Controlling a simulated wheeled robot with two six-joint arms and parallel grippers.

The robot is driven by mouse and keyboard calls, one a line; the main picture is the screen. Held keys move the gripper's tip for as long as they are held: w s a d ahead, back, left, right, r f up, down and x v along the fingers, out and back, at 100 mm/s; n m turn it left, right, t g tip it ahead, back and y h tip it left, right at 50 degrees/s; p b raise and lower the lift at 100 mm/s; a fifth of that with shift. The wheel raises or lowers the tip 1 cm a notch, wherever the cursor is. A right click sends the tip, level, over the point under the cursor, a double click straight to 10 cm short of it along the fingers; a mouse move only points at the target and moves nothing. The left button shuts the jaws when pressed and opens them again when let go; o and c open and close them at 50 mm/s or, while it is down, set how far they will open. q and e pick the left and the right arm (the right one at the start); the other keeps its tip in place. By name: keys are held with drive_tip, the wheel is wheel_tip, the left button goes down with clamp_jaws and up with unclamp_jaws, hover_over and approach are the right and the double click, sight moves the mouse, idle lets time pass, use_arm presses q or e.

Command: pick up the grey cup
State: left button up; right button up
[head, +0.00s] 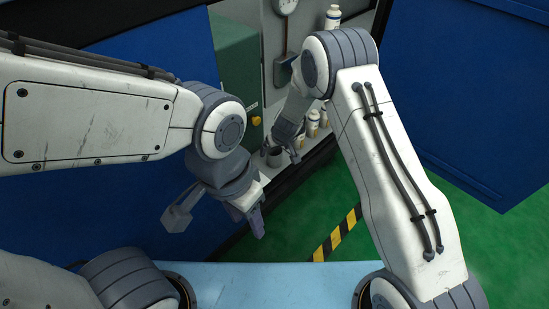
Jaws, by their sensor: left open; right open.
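A small dark grey cup (274,157) stands on a low ledge in the middle of the head view, partly hidden by my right gripper. My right gripper (286,147) is open and points down right at the cup. One finger shows on the cup's right side; I cannot tell whether it touches the cup. My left gripper (217,214) is open and empty, lower and to the left of the cup, with its fingers spread wide.
Another bottle (333,18) stands higher up. Green floor with a striped line (337,234) lies at right.

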drive_tip(key=shift+f, duration=0.15)
clamp_jaws()
